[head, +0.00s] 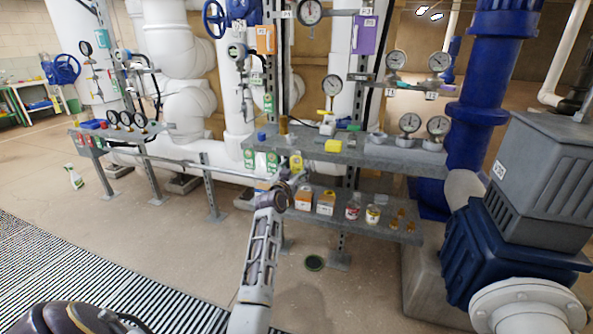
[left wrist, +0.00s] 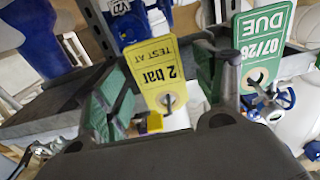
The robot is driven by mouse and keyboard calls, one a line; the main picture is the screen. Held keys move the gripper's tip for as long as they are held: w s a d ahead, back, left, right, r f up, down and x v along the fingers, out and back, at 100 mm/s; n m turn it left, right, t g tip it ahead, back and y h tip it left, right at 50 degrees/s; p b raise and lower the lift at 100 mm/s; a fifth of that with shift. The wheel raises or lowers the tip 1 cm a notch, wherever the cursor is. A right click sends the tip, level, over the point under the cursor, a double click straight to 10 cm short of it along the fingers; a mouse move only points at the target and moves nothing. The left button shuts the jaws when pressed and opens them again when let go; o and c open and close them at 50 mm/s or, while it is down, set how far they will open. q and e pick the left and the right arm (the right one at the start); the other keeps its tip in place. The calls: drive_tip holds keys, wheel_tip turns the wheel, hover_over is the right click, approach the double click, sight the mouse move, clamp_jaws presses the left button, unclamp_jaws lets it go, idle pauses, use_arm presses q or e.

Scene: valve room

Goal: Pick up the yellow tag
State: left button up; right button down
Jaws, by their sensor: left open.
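The yellow tag (head: 296,162) hangs below the front edge of the upper grey shelf in the head view, just above my left gripper (head: 288,179). In the left wrist view the yellow tag (left wrist: 160,70) reads "2 bar, TEST AT" upside down and has a hole near its lower end in the picture. My left gripper (left wrist: 165,92) is open, with a green-padded finger to the left of the tag and the other finger to its right. The tag shows between the fingers; I cannot tell whether either touches it. My right gripper is not in view.
A green tag (left wrist: 262,45) reading "07/26 DUE" hangs close by the right finger. The upper shelf (head: 400,158) is above. The lower shelf (head: 395,232) carries boxes and jars. A blue motor (head: 490,250) stands at right.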

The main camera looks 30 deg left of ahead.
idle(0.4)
use_arm(q)
drive_tip(key=shift+c, duration=0.4)
drive_tip(key=c, duration=0.7)
